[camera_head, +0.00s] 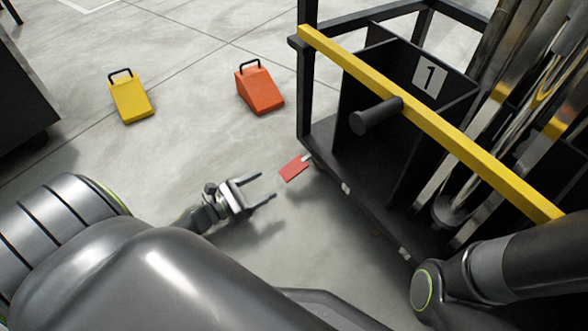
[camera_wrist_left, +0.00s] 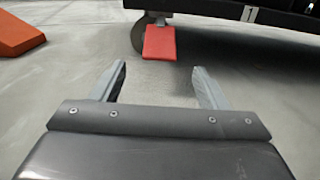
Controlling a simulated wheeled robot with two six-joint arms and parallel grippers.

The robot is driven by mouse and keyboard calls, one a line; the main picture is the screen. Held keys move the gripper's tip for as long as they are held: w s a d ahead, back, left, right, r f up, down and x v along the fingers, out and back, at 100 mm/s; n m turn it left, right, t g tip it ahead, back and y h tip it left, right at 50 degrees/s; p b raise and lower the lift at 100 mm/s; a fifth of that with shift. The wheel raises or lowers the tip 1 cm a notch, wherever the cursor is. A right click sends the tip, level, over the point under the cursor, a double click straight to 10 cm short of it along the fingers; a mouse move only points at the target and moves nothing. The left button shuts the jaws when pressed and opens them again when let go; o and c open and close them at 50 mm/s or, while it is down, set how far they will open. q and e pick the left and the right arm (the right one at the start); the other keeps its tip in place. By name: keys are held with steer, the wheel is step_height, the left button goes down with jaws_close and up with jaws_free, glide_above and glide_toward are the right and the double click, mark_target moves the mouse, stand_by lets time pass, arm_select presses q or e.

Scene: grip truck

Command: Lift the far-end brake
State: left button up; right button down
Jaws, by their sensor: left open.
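In the left wrist view the red pedal (camera_wrist_left: 159,43) hangs beside a dark caster wheel (camera_wrist_left: 138,38), ahead of the fingers. My left gripper (camera_head: 268,188) is open and empty. It is low over the floor, just left of the pedal, with its fingers pointing toward the truck and a gap between them and the pedal. In the left wrist view the open fingers (camera_wrist_left: 160,80) lie below the pedal. My right gripper is not seen; only part of that arm shows at lower right.
An orange wheel chock (camera_head: 260,87) and a yellow chock (camera_head: 131,97) stand on the floor at the back left. A yellow bar (camera_head: 420,115) crosses the truck above a black handle (camera_head: 376,115). A dark cabinet (camera_head: 25,90) is at far left. The floor around my left gripper is clear.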

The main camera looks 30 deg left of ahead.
mark_target(287, 173)
arm_select(q)
steer(key=b+x, duration=0.3)
steer(key=x, duration=0.8)
steer(key=shift+w, duration=0.15)
